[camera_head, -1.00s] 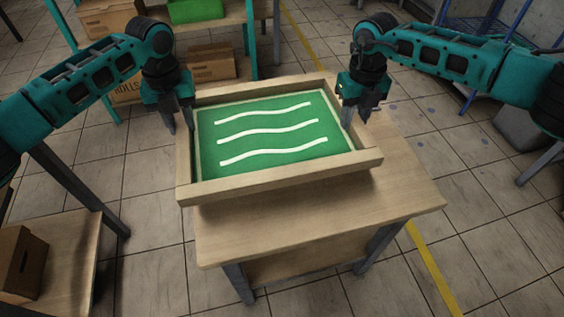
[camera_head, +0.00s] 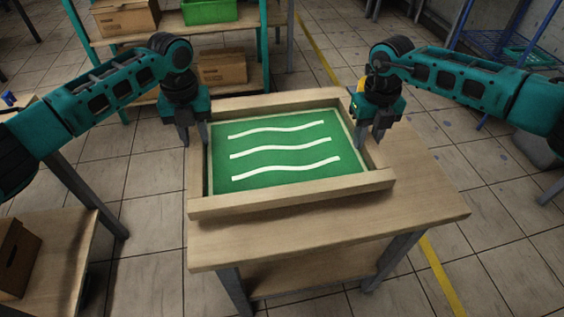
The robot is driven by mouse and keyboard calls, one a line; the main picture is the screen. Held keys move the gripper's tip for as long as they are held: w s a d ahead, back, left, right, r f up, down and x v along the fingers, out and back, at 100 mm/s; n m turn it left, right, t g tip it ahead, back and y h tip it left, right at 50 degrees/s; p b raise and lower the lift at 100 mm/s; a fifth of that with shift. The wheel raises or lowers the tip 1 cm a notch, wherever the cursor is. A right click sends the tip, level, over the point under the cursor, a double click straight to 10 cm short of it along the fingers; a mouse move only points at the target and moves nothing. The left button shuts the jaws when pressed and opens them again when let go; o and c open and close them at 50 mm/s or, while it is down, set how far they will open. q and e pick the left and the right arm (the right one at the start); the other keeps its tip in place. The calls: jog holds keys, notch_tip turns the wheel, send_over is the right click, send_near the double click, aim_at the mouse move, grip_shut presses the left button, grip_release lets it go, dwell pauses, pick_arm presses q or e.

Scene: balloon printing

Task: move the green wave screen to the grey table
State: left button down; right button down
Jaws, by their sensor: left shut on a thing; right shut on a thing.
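The green wave screen (camera_head: 285,185) has three white wavy lines and a wooden frame. It is above a wooden table (camera_head: 425,213); whether it touches the top or hangs just over it, I cannot tell. My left gripper (camera_head: 196,133) is shut on the left side of the screen's frame. My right gripper (camera_head: 371,134) is shut on the right side of the frame. The fingertips are partly hidden at the frame. I cannot make out a grey table.
A shelf with cardboard boxes (camera_head: 222,67) and a green crate (camera_head: 209,10) stands behind. Another wooden table (camera_head: 65,240) with a cardboard box (camera_head: 17,258) is at lower left. A blue rack (camera_head: 500,45) stands at upper right. Tiled floor with a yellow line (camera_head: 441,275) lies open at right.

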pick_arm(q)
jog(key=shift+f, duration=0.1)
pick_arm(e)
jog(key=shift+f, duration=0.1)
